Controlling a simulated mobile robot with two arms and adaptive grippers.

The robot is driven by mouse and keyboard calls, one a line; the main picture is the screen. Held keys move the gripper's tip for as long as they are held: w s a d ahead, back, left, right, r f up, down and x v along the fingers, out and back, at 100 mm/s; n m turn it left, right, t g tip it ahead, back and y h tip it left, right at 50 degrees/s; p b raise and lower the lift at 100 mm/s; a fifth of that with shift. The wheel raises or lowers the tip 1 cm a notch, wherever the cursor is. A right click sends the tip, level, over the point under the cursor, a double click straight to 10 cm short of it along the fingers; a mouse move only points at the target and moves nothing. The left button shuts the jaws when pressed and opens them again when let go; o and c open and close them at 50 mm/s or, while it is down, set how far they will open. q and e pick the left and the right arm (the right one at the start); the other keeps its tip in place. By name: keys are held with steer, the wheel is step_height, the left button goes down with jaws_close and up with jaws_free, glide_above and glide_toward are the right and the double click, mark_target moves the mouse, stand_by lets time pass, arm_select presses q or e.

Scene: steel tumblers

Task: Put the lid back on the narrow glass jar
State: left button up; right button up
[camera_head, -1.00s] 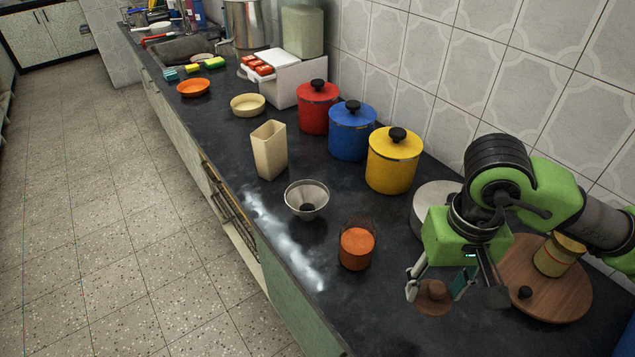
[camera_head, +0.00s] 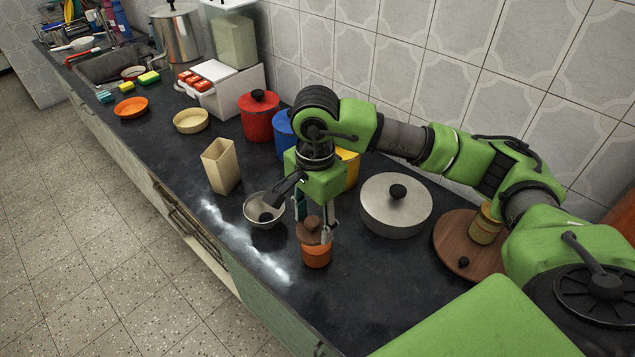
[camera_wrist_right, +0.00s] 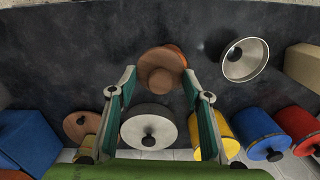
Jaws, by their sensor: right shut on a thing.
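The narrow glass jar (camera_head: 316,257) with orange contents stands upright on the dark counter. My right gripper (camera_head: 313,227) is shut on the brown lid (camera_head: 311,238), a round knobbed piece, directly over the jar's top. In the right wrist view the lid (camera_wrist_right: 160,72) sits between the fingertips, and a bit of the orange jar (camera_wrist_right: 177,50) shows past its edge. The lid hides the jar's mouth, so I cannot tell whether they touch. My left gripper is not in view.
A steel funnel-like bowl (camera_head: 264,212) stands close left of the jar. A lidded steel pan (camera_head: 396,212) is to the right, with a round wooden board (camera_head: 452,240) carrying a small jar (camera_head: 486,224) beyond. A beige cup (camera_head: 221,166) and coloured canisters stand farther back.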

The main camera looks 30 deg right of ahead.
mark_target(318, 218)
arm_select(q)
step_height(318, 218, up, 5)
steer(key=p, duration=0.4)
arm_select(e)
steer(key=w+d+r+m, duration=0.2)
steer(key=w+d+m, duration=0.15)
steer(key=m, duration=0.55)
arm_select(q)
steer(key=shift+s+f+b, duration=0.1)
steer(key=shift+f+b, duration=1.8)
steer(key=shift+b, duration=0.05)
arm_select(e)
step_height(318, 218, down, 6)
steer(key=shift+a+f, duration=0.25)
steer(key=shift+a, duration=0.05)
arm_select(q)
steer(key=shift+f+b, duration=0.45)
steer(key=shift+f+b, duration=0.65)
arm_select(e)
steer(key=shift+f, duration=0.15)
steer(key=o, duration=1)
